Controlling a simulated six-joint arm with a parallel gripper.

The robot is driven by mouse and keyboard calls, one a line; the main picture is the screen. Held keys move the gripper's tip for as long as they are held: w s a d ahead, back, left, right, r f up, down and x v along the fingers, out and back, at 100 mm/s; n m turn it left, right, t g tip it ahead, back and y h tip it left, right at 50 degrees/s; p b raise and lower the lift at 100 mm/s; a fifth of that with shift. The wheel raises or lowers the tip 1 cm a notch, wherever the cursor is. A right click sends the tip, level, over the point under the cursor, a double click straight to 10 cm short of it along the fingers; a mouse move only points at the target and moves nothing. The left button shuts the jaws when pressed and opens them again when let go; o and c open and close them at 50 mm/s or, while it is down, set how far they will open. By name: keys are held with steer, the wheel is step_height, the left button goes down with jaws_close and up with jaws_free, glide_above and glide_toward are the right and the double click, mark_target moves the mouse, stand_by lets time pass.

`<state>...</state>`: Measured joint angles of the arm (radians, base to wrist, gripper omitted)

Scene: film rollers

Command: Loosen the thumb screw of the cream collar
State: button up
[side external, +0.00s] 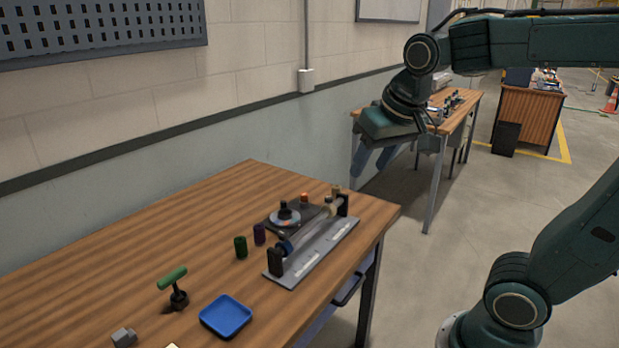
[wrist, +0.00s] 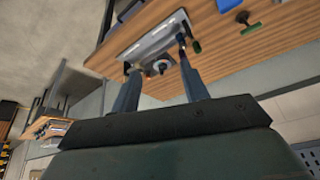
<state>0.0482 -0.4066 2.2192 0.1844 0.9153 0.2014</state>
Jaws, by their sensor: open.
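In the side external view a roller shaft (side external: 305,232) lies between two black end brackets on a grey plate (side external: 318,253) on the wooden table. A cream collar (side external: 325,211) sits around the shaft towards its far end. A small dark knob stands at its top, probably its thumb screw (side external: 328,199); it is too small to make out well. A blue collar (side external: 286,247) sits towards the near end. My gripper (side external: 371,163) is open and empty, high beyond the table's far right edge and well apart from the collar. Its two fingers (wrist: 160,68) also show in the wrist view.
A dark unit with a disc (side external: 284,217) stands behind the plate. Purple (side external: 259,234), green (side external: 240,247), orange (side external: 304,198) and tan (side external: 336,189) cylinders stand nearby. A blue tray (side external: 226,332) and green-handled tool (side external: 173,280) are nearer. The table's left is clear.

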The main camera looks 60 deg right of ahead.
steer(key=w+d+f+m+g+h, duration=0.1)
steer(key=w+d+m, duration=0.25)
steer(key=w, duration=0.25)
steer(key=w+d+m+g+h, duration=0.1)
steer(key=w+d+m, duration=0.25)
steer(key=w, duration=0.25)
steer(key=m+g, duration=0.3)
steer(key=m, duration=0.4)
glide_toward(329, 197)
steer(key=a+r, duration=0.3)
steer(key=r, duration=0.2)
steer(key=shift+s+h, duration=0.1)
steer(key=shift+h, duration=0.4)
steer(key=x, duration=1.3)
steer(key=shift+f, duration=0.35)
jaws_close()
